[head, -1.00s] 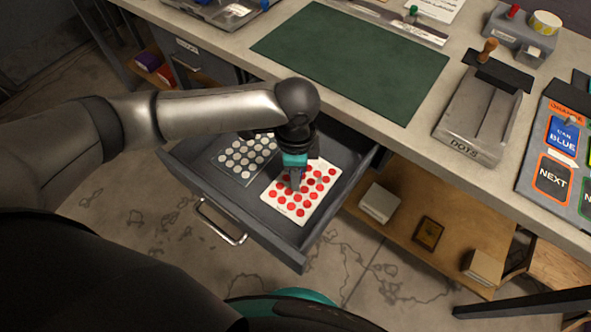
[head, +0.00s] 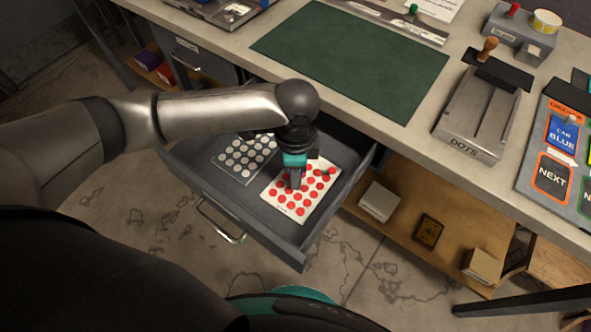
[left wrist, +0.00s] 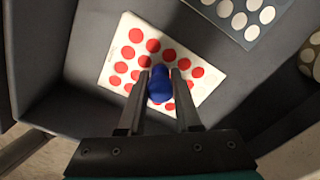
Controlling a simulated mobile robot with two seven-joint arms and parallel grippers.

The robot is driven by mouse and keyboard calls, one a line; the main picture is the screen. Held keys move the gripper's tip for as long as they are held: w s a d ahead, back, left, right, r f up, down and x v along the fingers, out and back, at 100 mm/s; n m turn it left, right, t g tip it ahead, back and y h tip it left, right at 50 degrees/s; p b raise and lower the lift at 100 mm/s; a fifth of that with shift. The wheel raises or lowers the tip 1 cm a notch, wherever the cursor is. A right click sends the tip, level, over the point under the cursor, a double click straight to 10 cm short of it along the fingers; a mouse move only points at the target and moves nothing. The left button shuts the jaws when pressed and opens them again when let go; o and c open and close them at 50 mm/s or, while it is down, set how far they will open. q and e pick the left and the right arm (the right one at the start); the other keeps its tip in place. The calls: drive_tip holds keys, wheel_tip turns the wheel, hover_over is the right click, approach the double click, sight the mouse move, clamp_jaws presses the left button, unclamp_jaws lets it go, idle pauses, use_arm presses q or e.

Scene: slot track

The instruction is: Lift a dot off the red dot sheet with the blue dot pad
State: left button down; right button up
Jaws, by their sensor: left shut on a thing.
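The red dot sheet (head: 287,203) is a white card with rows of red dots, lying in the open drawer. It also shows in the left wrist view (left wrist: 118,50). My left gripper (head: 296,184) points down over the sheet. In the left wrist view its fingers (left wrist: 160,84) are shut on the blue dot pad (left wrist: 160,86), which sits between the fingertips in front of the sheet. I cannot tell whether the pad touches the sheet. The pad hides part of the dots behind it. My right gripper is not in view.
A grey sheet of white dots (head: 240,160) lies left of the red one in the drawer (head: 277,240). The drawer walls stand close around. Above are the bench with a green mat (head: 350,60), a DOTS fixture (head: 460,140) and a button panel (head: 553,180).

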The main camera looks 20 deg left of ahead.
use_arm(q)
drive_tip(key=shift+s+f+p, duration=0.1)
drive_tip(key=shift+f+p, duration=0.1)
drive_tip(key=shift+p, duration=0.2)
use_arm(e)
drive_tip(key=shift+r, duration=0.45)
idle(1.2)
use_arm(q)
drive_tip(key=shift+r+p, duration=0.45)
drive_tip(key=shift+p, duration=0.15)
wheel_tip(320, 180, up, 2)
drive_tip(key=p, duration=0.3)
drive_tip(key=shift+r, duration=0.25)
drive_tip(key=shift+r+p, duration=0.25)
drive_tip(key=shift+p, duration=0.05)
drive_tip(key=shift+r+p, duration=0.5)
drive_tip(key=shift+p, duration=0.2)
wheel_tip(320, 180, up, 2)
drive_tip(key=p, duration=0.3)
drive_tip(key=shift+r, duration=0.25)
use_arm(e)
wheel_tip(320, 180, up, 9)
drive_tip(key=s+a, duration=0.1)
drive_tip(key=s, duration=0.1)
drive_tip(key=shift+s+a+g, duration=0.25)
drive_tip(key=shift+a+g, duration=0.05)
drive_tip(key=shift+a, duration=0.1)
